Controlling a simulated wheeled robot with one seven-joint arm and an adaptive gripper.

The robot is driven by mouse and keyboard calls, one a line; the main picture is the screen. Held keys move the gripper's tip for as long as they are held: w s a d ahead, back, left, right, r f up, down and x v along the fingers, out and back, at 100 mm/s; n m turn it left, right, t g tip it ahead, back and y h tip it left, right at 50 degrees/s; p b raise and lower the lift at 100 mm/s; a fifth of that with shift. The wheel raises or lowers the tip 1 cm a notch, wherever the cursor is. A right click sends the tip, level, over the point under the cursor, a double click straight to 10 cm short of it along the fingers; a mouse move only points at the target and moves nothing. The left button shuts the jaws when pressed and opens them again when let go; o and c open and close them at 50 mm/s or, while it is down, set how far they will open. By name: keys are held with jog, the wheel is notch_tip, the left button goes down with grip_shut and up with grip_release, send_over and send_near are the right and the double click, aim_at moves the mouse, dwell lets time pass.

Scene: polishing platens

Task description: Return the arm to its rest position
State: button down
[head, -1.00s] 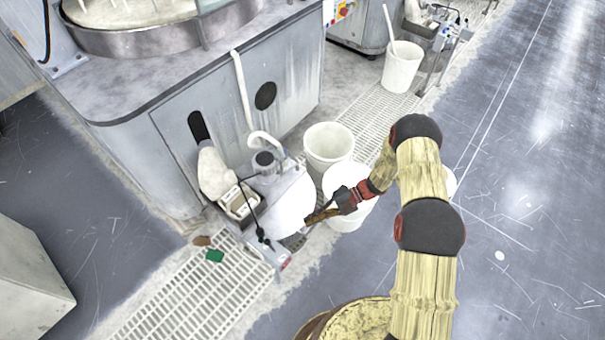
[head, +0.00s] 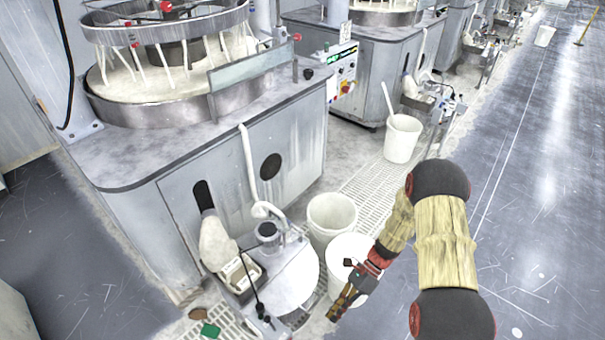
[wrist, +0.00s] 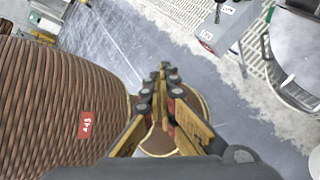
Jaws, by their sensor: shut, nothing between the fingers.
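My gripper (head: 345,300) is at the end of my yellow-and-black arm, in the lower right of the head view. It points down and to the left, in front of a white bucket (head: 338,252). In the wrist view my gripper (wrist: 163,72) has its fingers together, with nothing between them. It is above the floor, with a brown round-topped object (wrist: 195,100) partly hidden behind the fingers.
A large brown wicker-textured basket (wrist: 60,100) with a red label fills the left of the wrist view. A grey polishing machine (head: 240,170) stands at left, with an open white bucket (head: 331,215) beside it. The floor (head: 530,200) at right is clear.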

jog(key=s+d+r+n+t+h, duration=0.2)
jog(key=d+r+n+h, duration=0.15)
jog(key=r+n, duration=0.6)
jog(key=s+d+r+n+t+h, duration=0.1)
jog(key=d+r+n+t+h, duration=0.3)
jog(key=r, duration=1)
jog(key=s+r+n+t, duration=0.2)
jog(key=s+r+t, duration=0.1)
jog(key=r, duration=0.7)
jog(key=s+d+r+n+t, duration=0.1)
jog(key=s+r, duration=0.4)
jog(key=r, duration=0.5)
jog(key=n+t, duration=0.1)
jog(key=t, duration=0.1)
jog(key=shift+n+t, duration=0.3)
jog(key=shift+n, duration=0.05)
